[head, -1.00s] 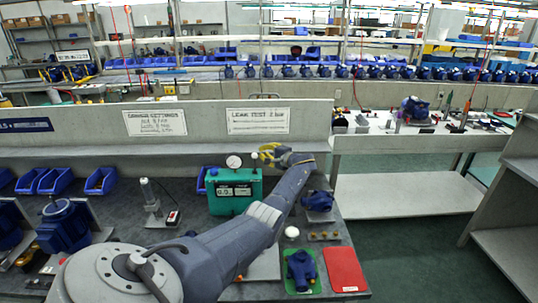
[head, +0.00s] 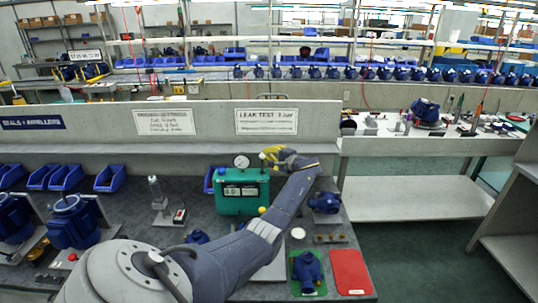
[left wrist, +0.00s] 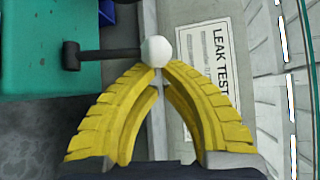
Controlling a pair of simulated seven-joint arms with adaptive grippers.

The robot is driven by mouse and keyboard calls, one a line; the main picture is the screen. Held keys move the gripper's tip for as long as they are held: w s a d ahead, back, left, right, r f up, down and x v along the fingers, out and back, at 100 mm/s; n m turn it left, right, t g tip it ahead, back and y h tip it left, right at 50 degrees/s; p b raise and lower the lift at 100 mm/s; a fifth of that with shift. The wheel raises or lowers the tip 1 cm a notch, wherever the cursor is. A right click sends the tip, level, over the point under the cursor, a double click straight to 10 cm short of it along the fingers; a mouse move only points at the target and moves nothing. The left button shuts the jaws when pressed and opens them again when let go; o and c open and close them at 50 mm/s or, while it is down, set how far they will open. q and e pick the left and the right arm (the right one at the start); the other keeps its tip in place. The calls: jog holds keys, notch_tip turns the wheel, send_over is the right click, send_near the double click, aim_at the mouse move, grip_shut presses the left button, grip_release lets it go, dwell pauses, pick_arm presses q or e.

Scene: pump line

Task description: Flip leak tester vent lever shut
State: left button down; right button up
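The green leak tester (head: 229,205) stands on the dark bench under the LEAK TEST sign, with a round gauge (head: 241,161) on top. In the left wrist view its green body (left wrist: 45,25) is at the left. The vent lever (left wrist: 95,56) is a dark bar ending in a white ball (left wrist: 155,50). My left gripper (head: 268,157) is at the tester's upper right. In the left wrist view its yellow fingers (left wrist: 160,72) converge to nearly meeting tips right at the ball's lower edge. I cannot tell whether they touch the ball. My right gripper is not in view.
A blue pump part (head: 307,268) lies on a green mat, with a red mat (head: 350,272) beside it. Another blue part (head: 325,202) is right of my arm. A low wall (head: 210,148) stands behind the tester. Blue bins (head: 66,177) stand at the left.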

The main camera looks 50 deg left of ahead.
pick_arm(q)
jog(key=shift+s+d, duration=0.1)
jog(key=shift+s, duration=0.05)
dwell(0.5)
jog(key=shift+s+d+r+y, duration=0.1)
jog(key=shift+d+r+y, duration=0.1)
jog(key=shift+y, duration=0.1)
